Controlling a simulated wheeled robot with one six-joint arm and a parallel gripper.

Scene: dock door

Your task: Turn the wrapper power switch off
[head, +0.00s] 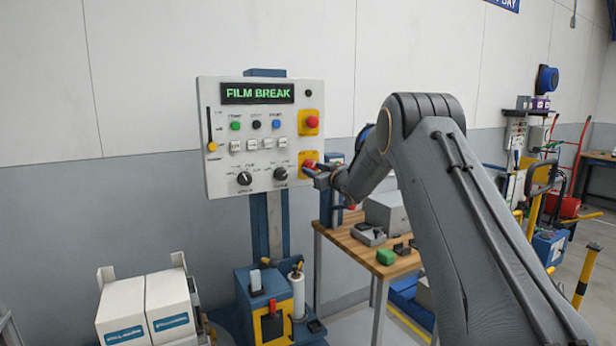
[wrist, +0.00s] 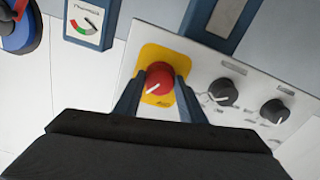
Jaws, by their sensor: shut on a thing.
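The wrapper control panel (head: 225,150) stands upright on a blue post, its display reading FILM BREAK. The power switch, a red rotary knob on a yellow plate, is at the panel's lower right (head: 308,163). In the wrist view the red knob (wrist: 159,76) shows a white mark pointing to the lower left. My gripper (head: 313,170) reaches in from the right. In the wrist view its two fingers (wrist: 156,88) stand on either side of the knob, shut on it. The knob's lower sides are partly hidden by the fingers.
A red mushroom button on yellow (head: 311,122) sits just above the switch. Two black dials (head: 244,178) are to its left, also seen in the wrist view (wrist: 222,92). A wooden bench (head: 363,251) with a green item (head: 386,257) stands below my arm.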

